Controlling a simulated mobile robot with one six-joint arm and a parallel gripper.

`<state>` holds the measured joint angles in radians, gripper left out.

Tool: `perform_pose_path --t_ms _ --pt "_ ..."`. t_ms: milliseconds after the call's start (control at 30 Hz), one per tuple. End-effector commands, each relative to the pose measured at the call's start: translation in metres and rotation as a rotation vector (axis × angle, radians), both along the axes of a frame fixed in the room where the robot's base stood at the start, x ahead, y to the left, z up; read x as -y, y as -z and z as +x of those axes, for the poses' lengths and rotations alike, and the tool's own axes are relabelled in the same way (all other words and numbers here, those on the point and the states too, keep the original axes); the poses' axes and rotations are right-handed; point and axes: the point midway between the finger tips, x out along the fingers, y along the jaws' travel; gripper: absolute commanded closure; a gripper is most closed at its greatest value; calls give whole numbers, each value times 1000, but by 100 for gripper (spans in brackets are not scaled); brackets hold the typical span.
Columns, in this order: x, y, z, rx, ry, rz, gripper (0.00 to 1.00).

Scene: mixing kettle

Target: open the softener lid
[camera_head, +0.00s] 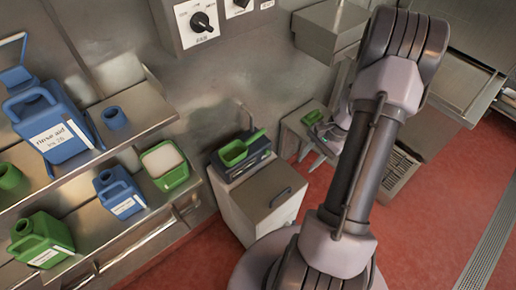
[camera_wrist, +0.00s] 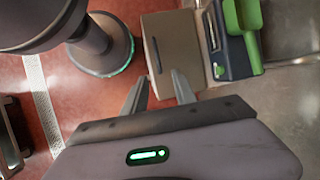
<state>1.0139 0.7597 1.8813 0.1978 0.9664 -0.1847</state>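The softener looks to be the pale cabinet (camera_head: 238,212) on the red floor, left of my arm. Its flat grey-brown lid (camera_head: 262,190) lies shut on top, with a dark handle (camera_head: 281,196) near its right edge. In the wrist view the lid (camera_wrist: 180,40) lies beyond my fingertips, and the handle (camera_wrist: 155,56) shows as a dark bar near its left edge. My gripper (camera_wrist: 160,85) is open and empty, its two fingers apart and not around the handle.
A dark unit with a green scoop (camera_head: 240,150) stands at the cabinet's back. A steel shelf (camera_head: 132,112) at left holds blue and green jugs. A control box (camera_head: 200,22) is on the wall. Red floor (camera_head: 440,190) is free at right.

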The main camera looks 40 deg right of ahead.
Motion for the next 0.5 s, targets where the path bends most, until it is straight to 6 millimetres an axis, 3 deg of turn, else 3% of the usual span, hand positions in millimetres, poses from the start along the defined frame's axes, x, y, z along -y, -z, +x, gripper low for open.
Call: perform_pose_path --t_ms 167,500 --pt "-9 31 0 -4 9 11 67" --pt "-50 125 14 -5 5 10 67"
